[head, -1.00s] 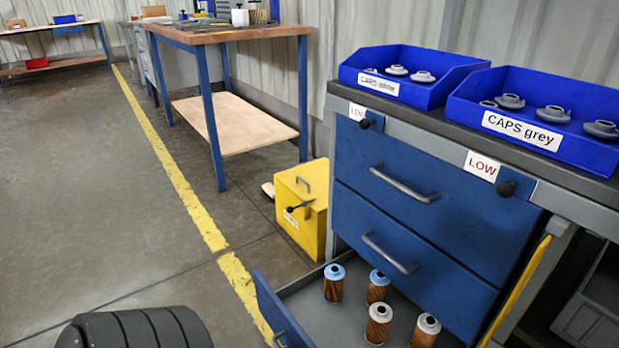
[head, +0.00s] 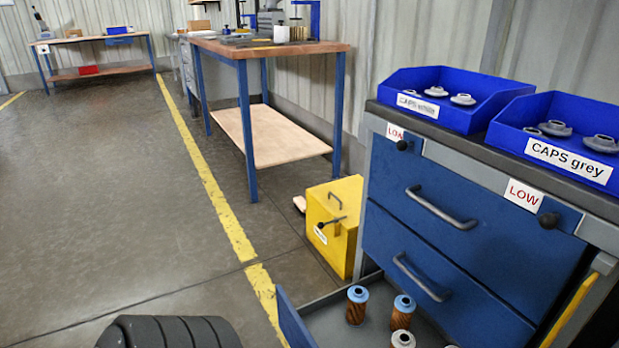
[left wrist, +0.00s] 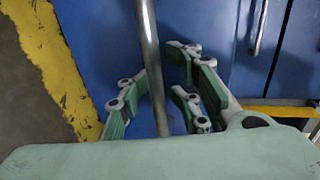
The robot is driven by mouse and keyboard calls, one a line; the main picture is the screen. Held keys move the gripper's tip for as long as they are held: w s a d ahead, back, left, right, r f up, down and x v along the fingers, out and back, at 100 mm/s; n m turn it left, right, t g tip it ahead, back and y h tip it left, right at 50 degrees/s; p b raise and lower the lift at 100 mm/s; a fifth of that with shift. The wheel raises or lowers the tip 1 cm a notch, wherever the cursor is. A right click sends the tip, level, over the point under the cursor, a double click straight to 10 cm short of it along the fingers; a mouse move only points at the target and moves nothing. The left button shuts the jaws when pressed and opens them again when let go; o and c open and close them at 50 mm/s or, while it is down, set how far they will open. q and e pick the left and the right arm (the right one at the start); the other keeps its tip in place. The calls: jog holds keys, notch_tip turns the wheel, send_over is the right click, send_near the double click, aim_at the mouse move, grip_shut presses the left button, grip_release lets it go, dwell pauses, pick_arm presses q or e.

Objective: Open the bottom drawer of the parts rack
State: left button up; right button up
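The parts rack (head: 470,150) stands at the right in the head view, with two shut blue drawers, an upper (head: 440,185) and a middle one (head: 425,265). Below them the bottom drawer (head: 323,312) is pulled out, its blue front off to the left and its lower part cut off by the frame. Brown filter cartridges (head: 356,308) with blue or white tops stand in it. In the left wrist view my left gripper (left wrist: 157,95) has its green-padded fingers spread on both sides of a metal bar handle (left wrist: 149,40), with gaps visible. My right gripper is out of view.
A yellow box (head: 332,232) stands on the floor left of the rack. A wood-topped workbench (head: 270,47) is behind it. Blue bins of caps (head: 560,150) sit on the rack top. The floor at the left, beyond the yellow line (head: 205,175), is clear.

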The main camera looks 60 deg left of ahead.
pick_arm(q)
jog(key=v, duration=1.2)
jog(key=shift+a+f, duration=0.1)
dwell(0.4)
